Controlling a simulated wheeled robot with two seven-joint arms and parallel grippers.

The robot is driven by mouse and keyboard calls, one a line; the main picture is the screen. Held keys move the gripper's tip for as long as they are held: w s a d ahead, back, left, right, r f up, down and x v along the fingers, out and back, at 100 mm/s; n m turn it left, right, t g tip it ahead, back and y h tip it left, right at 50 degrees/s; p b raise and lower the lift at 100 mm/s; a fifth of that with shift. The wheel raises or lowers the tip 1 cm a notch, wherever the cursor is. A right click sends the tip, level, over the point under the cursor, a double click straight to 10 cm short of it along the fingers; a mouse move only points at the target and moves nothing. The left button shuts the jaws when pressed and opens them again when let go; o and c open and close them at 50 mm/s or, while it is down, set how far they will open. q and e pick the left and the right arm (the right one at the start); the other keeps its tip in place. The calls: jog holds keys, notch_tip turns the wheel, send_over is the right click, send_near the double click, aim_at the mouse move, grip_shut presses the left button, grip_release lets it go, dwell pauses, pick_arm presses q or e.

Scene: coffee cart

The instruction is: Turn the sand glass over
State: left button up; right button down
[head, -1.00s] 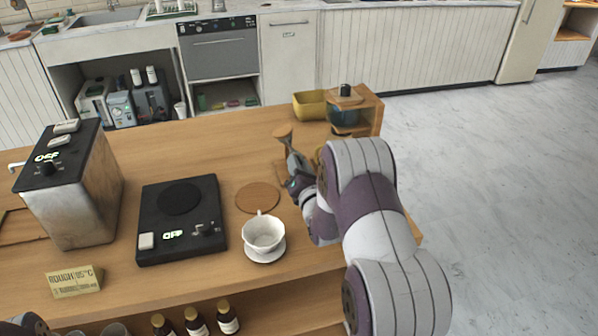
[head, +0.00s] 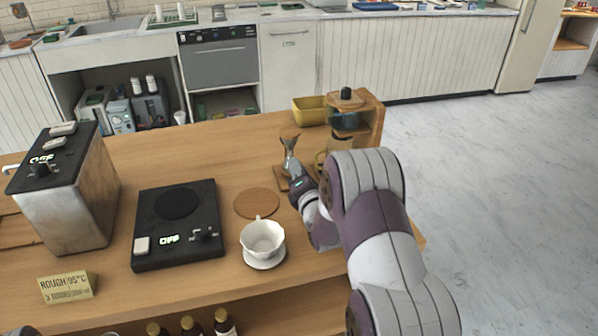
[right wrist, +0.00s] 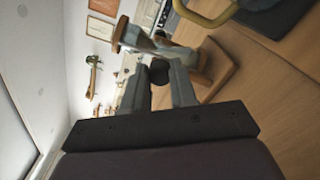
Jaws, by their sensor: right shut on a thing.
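The sand glass (head: 289,148) has a clear waisted body and wooden end caps. It is near the back right of the wooden counter in the head view, roughly upright. My right gripper (head: 295,170) is shut on its middle. In the right wrist view the sand glass (right wrist: 150,43) lies across the tips of my right gripper (right wrist: 164,66), with one wooden cap at the left. A small wooden board (head: 282,184) is under or just behind the sand glass; I cannot tell whether they touch. My fingers and arm hide part of the lower end.
A wooden stand (head: 372,112) and a yellow bin (head: 309,111) are at the back. A round coaster (head: 257,204), a white cup (head: 262,236) and a black scale (head: 178,240) are to the left.

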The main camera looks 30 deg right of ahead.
jog(key=c, duration=0.9)
grip_release()
jog(key=shift+s, duration=0.15)
jog(key=b+v, duration=0.1)
jog(key=v, duration=1.1)
jog(key=shift+s+a, duration=0.15)
jog(key=shift+s, duration=0.05)
